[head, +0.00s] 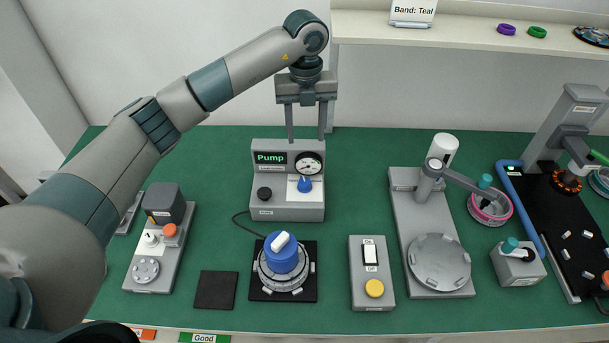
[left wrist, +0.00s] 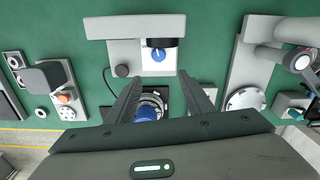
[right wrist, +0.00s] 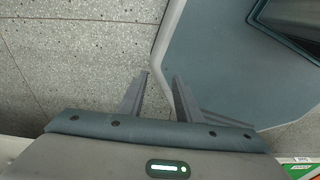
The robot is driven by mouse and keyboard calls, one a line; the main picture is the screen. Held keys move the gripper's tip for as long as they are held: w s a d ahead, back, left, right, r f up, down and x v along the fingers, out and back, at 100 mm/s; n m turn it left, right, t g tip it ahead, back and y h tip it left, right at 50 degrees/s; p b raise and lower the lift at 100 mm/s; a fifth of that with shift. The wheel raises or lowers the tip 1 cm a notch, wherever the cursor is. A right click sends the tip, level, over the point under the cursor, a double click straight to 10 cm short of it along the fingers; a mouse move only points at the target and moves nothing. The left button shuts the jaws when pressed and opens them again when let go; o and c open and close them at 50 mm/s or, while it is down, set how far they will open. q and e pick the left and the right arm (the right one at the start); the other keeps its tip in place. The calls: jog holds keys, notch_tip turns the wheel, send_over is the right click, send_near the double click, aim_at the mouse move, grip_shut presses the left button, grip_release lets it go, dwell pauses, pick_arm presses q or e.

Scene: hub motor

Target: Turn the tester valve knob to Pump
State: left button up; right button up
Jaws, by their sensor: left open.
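The tester (head: 287,205) is a grey box with a green "Pump" display (head: 270,158), a round gauge (head: 308,163), a black knob (head: 264,193) and a blue valve knob (head: 304,184) on a white plate. The blue valve knob also shows in the left wrist view (left wrist: 158,55). My left gripper (head: 306,137) is open and empty, pointing down above and behind the tester in the head view. My right gripper (right wrist: 160,75) is open and empty over a speckled floor in the right wrist view; it is not in the head view.
In front of the tester a blue-capped hub (head: 281,256) sits on a black pad, with a cable beside it. A switch box (head: 371,273) and a grey press stand (head: 440,262) are to the right. A grey station (head: 160,245) is left. A shelf (head: 460,30) runs behind.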

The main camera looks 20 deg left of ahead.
aim_at(305, 182)
pick_arm(q)
jog(key=shift+w+a+f, duration=0.1)
jog(key=shift+a+f, duration=0.05)
jog(key=shift+f, duration=0.15)
pick_arm(e)
jog(key=shift+s+d+r, duration=0.1)
jog(key=shift+s+d, duration=0.05)
jog(key=shift+s, duration=0.25)
jog(key=shift+s+d+r, duration=0.1)
jog(key=shift+s+d, duration=0.05)
jog(key=shift+s, duration=0.25)
jog(key=shift+r, duration=0.1)
pick_arm(q)
notch_tip(305, 182, down, 17)
jog(key=p, duration=0.7)
jog(key=shift+f, duration=0.2)
pick_arm(e)
notch_tip(305, 182, up, 7)
